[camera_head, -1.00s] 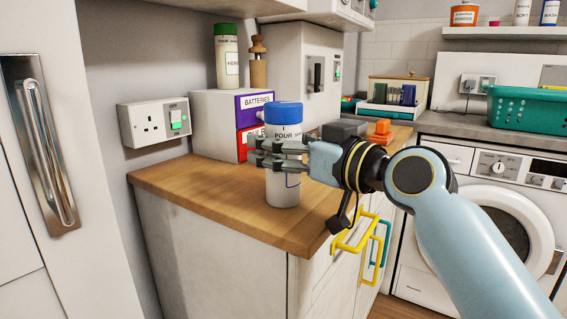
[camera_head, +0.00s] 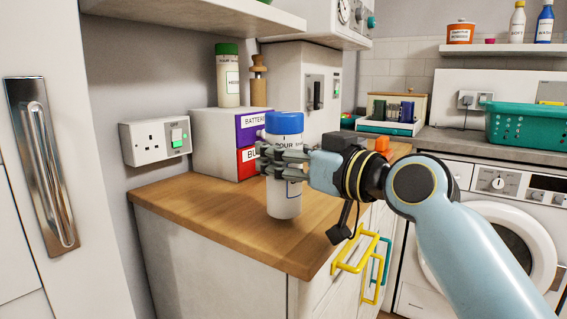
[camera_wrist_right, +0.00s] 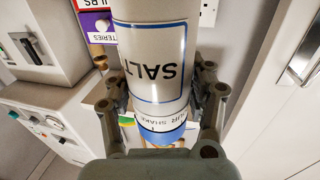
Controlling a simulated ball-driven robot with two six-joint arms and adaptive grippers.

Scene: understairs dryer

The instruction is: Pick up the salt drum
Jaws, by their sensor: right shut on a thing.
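The salt drum (camera_head: 284,198) is a white cylinder with a blue lid, upright over the wooden worktop (camera_head: 190,200) near its front edge. Its SALT label shows upside down in the right wrist view (camera_wrist_right: 155,62). My right gripper (camera_head: 272,159) comes from the right and is shut around the drum's upper body, below the lid. In the wrist view the fingers press on both sides of the drum. The drum seems slightly raised, but any gap under its base is hard to tell. My left gripper is not in view.
A dark block (camera_head: 345,137) stands close beside the gripper. A shelf (camera_head: 200,14) overhangs. The worktop's left part is clear.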

